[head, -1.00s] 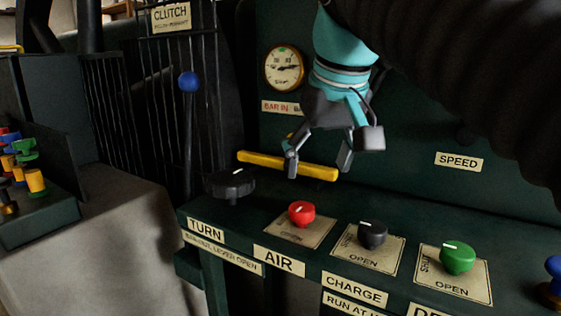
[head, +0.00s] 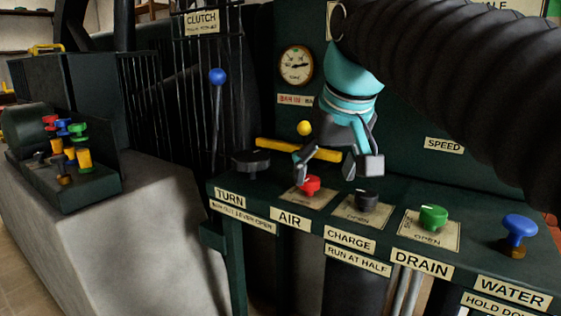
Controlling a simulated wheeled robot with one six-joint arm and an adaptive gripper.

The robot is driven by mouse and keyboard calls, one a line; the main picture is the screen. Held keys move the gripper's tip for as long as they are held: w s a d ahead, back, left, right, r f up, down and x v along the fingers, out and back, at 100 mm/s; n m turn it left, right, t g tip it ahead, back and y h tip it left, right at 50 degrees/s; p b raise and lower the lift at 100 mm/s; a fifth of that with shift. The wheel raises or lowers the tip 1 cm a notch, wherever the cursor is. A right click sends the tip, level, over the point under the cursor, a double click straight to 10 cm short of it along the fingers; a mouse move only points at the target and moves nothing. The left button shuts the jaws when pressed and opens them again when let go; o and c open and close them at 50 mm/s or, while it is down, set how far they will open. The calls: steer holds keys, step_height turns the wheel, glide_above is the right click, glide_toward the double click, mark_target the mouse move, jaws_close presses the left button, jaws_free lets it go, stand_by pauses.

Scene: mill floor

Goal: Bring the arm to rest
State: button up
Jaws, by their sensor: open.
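My gripper (head: 331,168) hangs from my arm in front of the dark green panel, its fingers apart with nothing between them. It points down above the control desk, over the red AIR knob (head: 308,187) and the black CHARGE knob (head: 367,201). The left finger overlaps the red knob's upper edge in the picture; I cannot tell whether they touch. Behind the gripper is a yellow bar (head: 275,147), partly hidden by it. A yellow ball (head: 304,128) shows just left of the gripper.
The desk also carries a black TURN handwheel (head: 250,162), a green DRAIN knob (head: 433,217) and a blue WATER knob (head: 519,232). A blue-topped CLUTCH lever (head: 217,78) stands behind left. A pressure gauge (head: 296,65) is on the panel. Coloured spools (head: 72,140) stand at left.

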steer(key=s+d+f+m, duration=0.1)
steer(key=s+d+f, duration=0.2)
steer(key=f, duration=0.5)
steer(key=s+d+f, duration=0.3)
steer(key=s+f, duration=0.3)
steer(key=f, duration=0.3)
steer(key=s+d+f+m+h, duration=0.1)
steer(key=s+d+f, duration=0.2)
steer(key=f, duration=0.5)
steer(key=shift+s+f+m+t, duration=0.25)
steer(key=shift+s+m+t, duration=0.05)
steer(key=shift+s, duration=0.4)
